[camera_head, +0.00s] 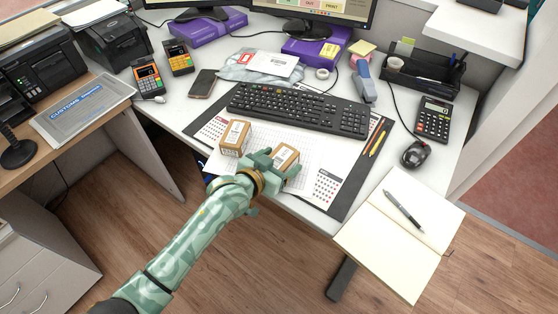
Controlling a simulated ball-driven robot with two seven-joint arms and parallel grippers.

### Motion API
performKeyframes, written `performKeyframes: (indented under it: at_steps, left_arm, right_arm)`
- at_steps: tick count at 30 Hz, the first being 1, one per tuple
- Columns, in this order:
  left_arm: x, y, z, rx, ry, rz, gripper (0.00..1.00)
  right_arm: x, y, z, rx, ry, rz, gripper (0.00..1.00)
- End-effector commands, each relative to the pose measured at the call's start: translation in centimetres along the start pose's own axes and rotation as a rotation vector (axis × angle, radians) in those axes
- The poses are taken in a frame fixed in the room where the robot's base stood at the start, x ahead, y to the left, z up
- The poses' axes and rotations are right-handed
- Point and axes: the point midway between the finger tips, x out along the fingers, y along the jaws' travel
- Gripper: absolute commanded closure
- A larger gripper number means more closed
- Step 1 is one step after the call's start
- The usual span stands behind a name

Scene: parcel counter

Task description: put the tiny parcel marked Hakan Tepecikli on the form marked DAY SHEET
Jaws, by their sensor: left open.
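Two small brown parcels lie near the front edge of the white desk: a left parcel (235,136) and a right parcel (286,156). Each has a pale label, too small to read, so I cannot tell which is marked Hakan Tepecikli. My left gripper (274,163) is open at the right parcel, its fingers beside the box and partly covering it. A white printed sheet (325,153) lies on the dark desk pad under and beside the parcels. No words DAY SHEET can be read on it. My right gripper is not in view.
A black keyboard (300,109) lies just behind the parcels. An open notebook (400,232) with a pen is at the right front. A mouse (416,154), calculator (433,119) and stapler (364,82) stand right; a phone (202,83) and card terminals (148,78) stand left.

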Motion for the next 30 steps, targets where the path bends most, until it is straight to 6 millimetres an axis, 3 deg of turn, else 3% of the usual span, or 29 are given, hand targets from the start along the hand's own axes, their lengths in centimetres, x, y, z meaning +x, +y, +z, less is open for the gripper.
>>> performKeyframes:
  at_steps: [5,12,18,23,30]
  left_arm:
    - [-1.4,0.0,-0.5,0.002,0.000,-0.001,0.24]
    - [-7.1,0.0,-0.8,0.003,0.001,-0.001,0.24]
    - [-10.8,0.0,-0.6,0.001,0.000,-0.001,0.24]
    - [-12.0,0.0,-0.4,0.000,0.000,0.000,0.24]
    - [-12.1,0.0,-0.1,-0.002,-0.004,-0.001,0.24]
  right_arm:
    - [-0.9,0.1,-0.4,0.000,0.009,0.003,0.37]
    - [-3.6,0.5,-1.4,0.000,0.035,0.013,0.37]
    - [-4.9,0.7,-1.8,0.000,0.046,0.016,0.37]
    - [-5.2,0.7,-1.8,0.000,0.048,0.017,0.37]
    - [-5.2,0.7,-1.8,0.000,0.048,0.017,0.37]
